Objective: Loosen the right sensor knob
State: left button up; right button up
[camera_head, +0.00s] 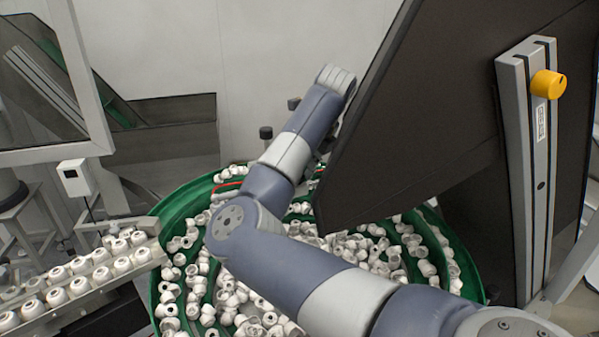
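My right arm comes in from the bottom right and reaches over the bowl to its far side. Its wrist end is beside the edge of a large dark panel (400,130). The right gripper's fingers are hidden, and I cannot see what they touch. Two small dark knob-like tops, a nearer one (265,133) and a farther one (293,103), show just left of the wrist. I cannot tell whether either is the right sensor knob. A yellow knob (548,84) sits on a grey upright rail at the right, apart from the arm. My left gripper is out of view.
A green bowl (163,230) full of white caps lies under the arm. A feed track (65,317) with rows of white caps runs in from the left. The grey rail (527,190) and dark panel close off the right side. A small white box (76,177) stands at the left.

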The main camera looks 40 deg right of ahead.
jog(key=o, duration=1.1)
jog(key=shift+c, duration=0.2)
notch_tip(320, 180, up, 10)
